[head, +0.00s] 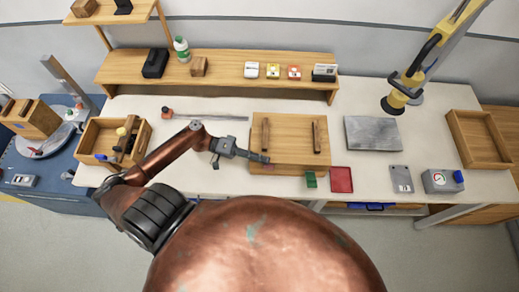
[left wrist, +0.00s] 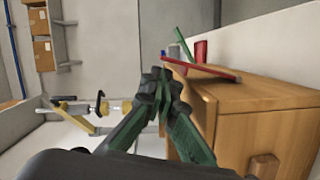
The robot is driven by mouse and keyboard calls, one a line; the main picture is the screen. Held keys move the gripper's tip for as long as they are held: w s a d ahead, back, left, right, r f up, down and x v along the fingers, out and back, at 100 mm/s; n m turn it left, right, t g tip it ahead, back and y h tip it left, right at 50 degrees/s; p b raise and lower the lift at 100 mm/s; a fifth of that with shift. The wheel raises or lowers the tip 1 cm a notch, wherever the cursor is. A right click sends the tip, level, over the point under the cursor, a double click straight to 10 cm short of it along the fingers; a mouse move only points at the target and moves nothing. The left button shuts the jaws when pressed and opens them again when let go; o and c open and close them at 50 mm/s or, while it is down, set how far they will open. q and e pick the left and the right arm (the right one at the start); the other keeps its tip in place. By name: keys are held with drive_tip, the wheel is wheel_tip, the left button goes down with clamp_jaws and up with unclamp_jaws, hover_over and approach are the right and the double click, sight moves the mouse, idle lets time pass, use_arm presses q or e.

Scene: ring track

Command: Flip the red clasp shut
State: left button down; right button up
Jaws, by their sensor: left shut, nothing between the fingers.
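A wooden box (head: 288,128) stands on the middle of the workbench, with two darker wooden strips on its top. In the left wrist view the box (left wrist: 245,115) fills the right side. A red bar (left wrist: 205,68), which looks like the red clasp, sticks out at the box's edge there. In the head view only a small reddish patch (head: 268,167) shows by my fingertips. My left gripper (head: 265,158) is shut and empty at the box's front left corner. Its fingertips (left wrist: 160,80) are close to the red bar; I cannot tell if they touch. My right gripper is not in view.
An open wooden crate (head: 95,138) stands at the left. A shelf (head: 220,70) runs along the back.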

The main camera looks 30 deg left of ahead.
use_arm(q)
drive_tip(key=shift+s+d+f, duration=0.15)
drive_tip(key=shift+s+d, duration=0.05)
idle(0.3)
drive_tip(key=shift+s, duration=0.15)
